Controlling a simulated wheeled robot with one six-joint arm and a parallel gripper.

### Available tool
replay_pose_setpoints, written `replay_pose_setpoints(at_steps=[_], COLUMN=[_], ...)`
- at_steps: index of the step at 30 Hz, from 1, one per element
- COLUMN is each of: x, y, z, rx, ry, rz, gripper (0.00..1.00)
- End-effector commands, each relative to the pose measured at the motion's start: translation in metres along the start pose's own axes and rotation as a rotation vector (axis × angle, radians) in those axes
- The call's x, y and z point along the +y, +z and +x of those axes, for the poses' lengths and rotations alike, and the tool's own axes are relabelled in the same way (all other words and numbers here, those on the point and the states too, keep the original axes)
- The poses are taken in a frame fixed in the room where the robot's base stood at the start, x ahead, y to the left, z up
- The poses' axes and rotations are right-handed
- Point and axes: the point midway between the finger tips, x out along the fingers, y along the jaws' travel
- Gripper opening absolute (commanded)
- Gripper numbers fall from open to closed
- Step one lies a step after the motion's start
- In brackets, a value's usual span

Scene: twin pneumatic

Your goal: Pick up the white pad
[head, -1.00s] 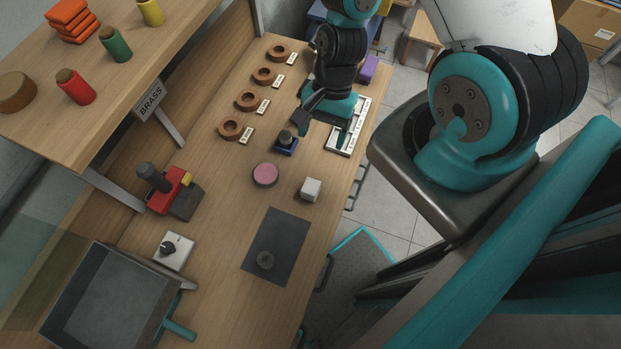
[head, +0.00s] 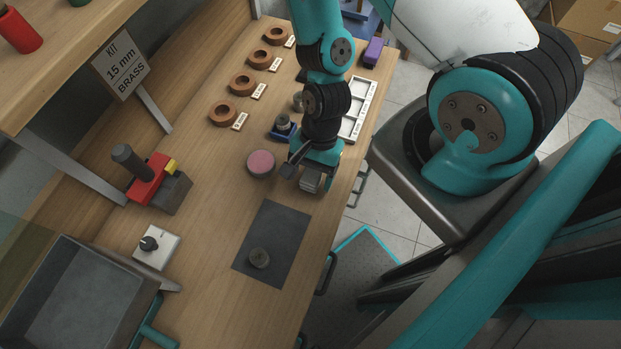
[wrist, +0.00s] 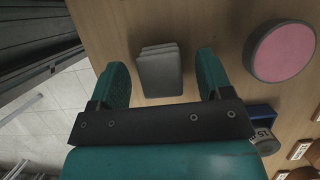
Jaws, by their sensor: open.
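The white pad (wrist: 160,74) is a small block that looks grey and layered in the wrist view, lying on the wooden bench. It sits between the two fingers of my gripper (wrist: 162,76), which is open, with a gap visible on each side. In the head view my gripper (head: 300,178) is low over the bench, and the pad (head: 311,183) shows just by the fingers, partly hidden by them. I cannot tell the exact height of the fingertips over the bench.
A pink round pad (head: 261,163) lies close to the left of my gripper in the head view. A blue fixture (head: 283,130) stands behind it. The bench edge is close on the right.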

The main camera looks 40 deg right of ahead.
Motion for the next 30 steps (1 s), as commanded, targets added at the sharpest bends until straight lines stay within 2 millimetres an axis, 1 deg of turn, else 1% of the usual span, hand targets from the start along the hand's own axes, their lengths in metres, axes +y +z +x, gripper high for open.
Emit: replay_pose_setpoints(at_steps=[3, 8, 11, 12, 14, 15, 24, 28, 30], x=[0.0, 0.0, 0.0, 0.0, 0.0, 0.0, 0.0, 0.0, 0.0], y=[0.0, 0.0, 0.0, 0.0, 0.0, 0.0, 0.0, 0.003, 0.005], z=[0.003, 0.003, 0.003, 0.003, 0.003, 0.003, 0.002, -0.004, -0.01], rx=[0.001, 0.001, 0.001, 0.001, 0.001, 0.001, 0.001, 0.001, 0.001], ry=[-0.002, -0.002, -0.002, -0.002, -0.002, -0.001, -0.001, -0.001, -0.001], rz=[0.0, 0.0, 0.0, 0.0, 0.0, 0.0, 0.0, 0.001, 0.001], gripper=[0.72, 0.72, 0.52, 0.42, 0.29, 0.2, 0.19, 0.19, 0.19])
